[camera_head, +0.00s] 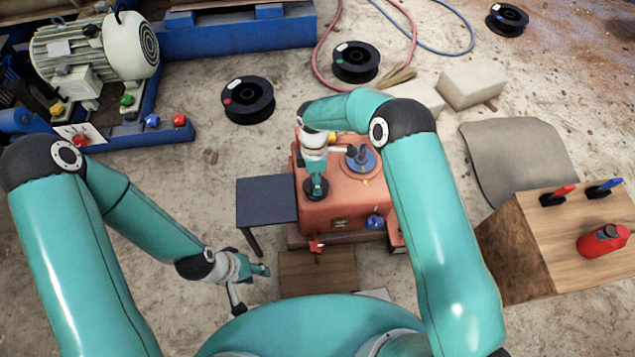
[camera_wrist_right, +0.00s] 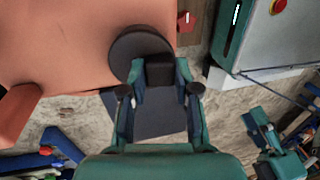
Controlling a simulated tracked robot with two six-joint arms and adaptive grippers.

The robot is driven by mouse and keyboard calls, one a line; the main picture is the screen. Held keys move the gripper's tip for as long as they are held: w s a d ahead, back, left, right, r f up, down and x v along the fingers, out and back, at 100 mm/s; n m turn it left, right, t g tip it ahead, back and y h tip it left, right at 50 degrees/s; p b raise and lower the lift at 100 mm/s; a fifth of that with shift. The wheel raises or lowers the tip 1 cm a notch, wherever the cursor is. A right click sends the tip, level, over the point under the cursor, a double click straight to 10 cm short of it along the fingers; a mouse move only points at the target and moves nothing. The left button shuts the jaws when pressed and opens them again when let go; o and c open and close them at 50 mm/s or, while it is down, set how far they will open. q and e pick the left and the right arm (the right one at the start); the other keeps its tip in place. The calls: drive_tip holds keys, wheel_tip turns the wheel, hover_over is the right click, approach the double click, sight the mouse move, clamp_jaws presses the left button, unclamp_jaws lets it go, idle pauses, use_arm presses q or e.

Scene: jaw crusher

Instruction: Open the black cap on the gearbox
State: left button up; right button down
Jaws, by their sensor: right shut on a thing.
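The gearbox (camera_head: 343,211) is an orange-red housing in the middle of the head view. The black cap (camera_wrist_right: 127,48) is a round dark disc with a raised block-shaped handle, at the top centre of the right wrist view. It sits at the gearbox's left edge in the head view (camera_head: 309,192). My right gripper (camera_wrist_right: 160,82) is shut on the cap's handle, its fingers on either side of it; the gripper partly hides the cap. My left gripper (camera_head: 252,284) is open and empty, low in front of the dark side table, apart from the gearbox.
A small dark table (camera_head: 266,200) stands left of the gearbox. A wooden box (camera_head: 522,250) with a red bottle (camera_head: 603,241) is at the right. Black spools (camera_head: 248,100), grey blocks (camera_head: 473,84) and a motor on a blue frame lie behind.

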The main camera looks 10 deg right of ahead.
drive_tip(key=shift+w+d+g+b, duration=0.1)
drive_tip(key=shift+w+g+b, duration=0.4)
drive_tip(key=shift+b, duration=0.15)
drive_tip(key=b, duration=0.1)
drive_tip(key=g+b, duration=0.1)
drive_tip(key=b, duration=0.1)
drive_tip(key=shift+w+r+g, duration=0.2)
drive_tip(key=shift+w+g, duration=0.1)
drive_tip(key=shift+w, duration=0.05)
drive_tip(key=shift+r+b, duration=0.35)
drive_tip(key=shift+b, duration=0.2)
drive_tip(key=shift+r, duration=0.1)
drive_tip(key=c, duration=0.8)
unclamp_jaws()
drive_tip(key=shift+c, duration=0.2)
wheel_tip(320, 180, up, 10)
